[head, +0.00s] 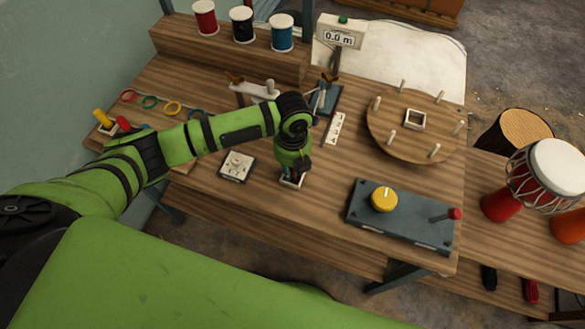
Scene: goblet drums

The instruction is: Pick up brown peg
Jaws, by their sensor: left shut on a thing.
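My left gripper (292,177) points down at the front middle of the wooden workbench (330,215). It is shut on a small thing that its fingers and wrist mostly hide. A small pale, square-edged piece shows at the fingertips, close to the bench top. I cannot make out a brown peg clearly there, and cannot tell whether the held thing is raised. My right gripper is not in view.
A pale square plate (237,166) lies left of the gripper. A blue-grey box with a yellow knob (384,199) stands to the right. Behind are a round pegged board (418,127), a numbered strip (336,130) and thread spools (242,24). A drum (545,175) stands far right.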

